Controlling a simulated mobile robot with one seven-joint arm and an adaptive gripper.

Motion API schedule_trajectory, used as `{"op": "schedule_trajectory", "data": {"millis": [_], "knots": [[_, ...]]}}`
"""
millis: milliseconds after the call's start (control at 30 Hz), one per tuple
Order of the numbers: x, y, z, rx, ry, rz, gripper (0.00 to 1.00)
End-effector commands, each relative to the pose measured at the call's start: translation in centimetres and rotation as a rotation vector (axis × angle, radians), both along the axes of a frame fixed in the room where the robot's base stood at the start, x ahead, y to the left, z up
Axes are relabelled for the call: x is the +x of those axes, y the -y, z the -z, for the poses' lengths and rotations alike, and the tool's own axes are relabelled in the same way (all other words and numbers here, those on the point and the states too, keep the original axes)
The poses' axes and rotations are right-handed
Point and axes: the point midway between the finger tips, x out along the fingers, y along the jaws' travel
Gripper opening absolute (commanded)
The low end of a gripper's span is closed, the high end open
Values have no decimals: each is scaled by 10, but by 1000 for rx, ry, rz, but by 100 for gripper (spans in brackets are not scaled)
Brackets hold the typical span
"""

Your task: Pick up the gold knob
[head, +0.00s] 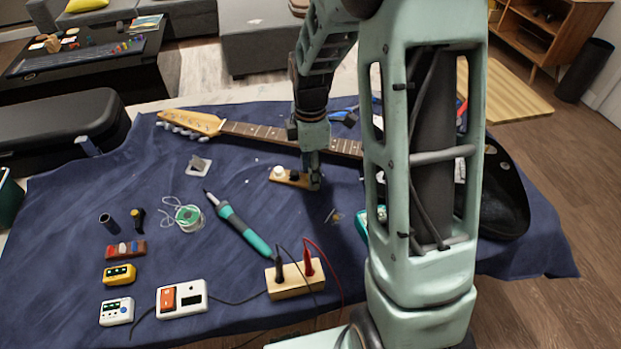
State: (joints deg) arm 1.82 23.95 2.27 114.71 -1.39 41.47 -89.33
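A small wooden strip (284,180) lies on the blue cloth in front of the guitar. A cream knob (278,172) stands at its left end and a black knob (295,176) beside it. My gripper (315,183) points down at the strip's right end, close to the black knob, and covers that end. I cannot clearly make out a gold knob; it may be hidden behind my gripper. A tiny gold-brown item (334,216) lies on the cloth just in front of my gripper, too small to identify. The fingertips are too small to show whether they hold anything.
The guitar neck (255,132) runs behind my gripper. A teal soldering iron (240,228) lies to the left, and a wooden block (295,279) with red and black leads stands in front. My arm hides part of the guitar. Cloth between iron and strip is clear.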

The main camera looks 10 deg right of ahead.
Motion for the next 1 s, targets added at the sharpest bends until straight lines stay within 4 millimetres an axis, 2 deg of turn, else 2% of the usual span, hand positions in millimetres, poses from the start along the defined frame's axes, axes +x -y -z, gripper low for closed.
{"op": "schedule_trajectory", "data": {"millis": [267,533,1000], "knots": [[1,0,3,0,2,-1,37],[1,0,3,0,2,-1,8],[1,0,-1,0,2,-1,7]]}}
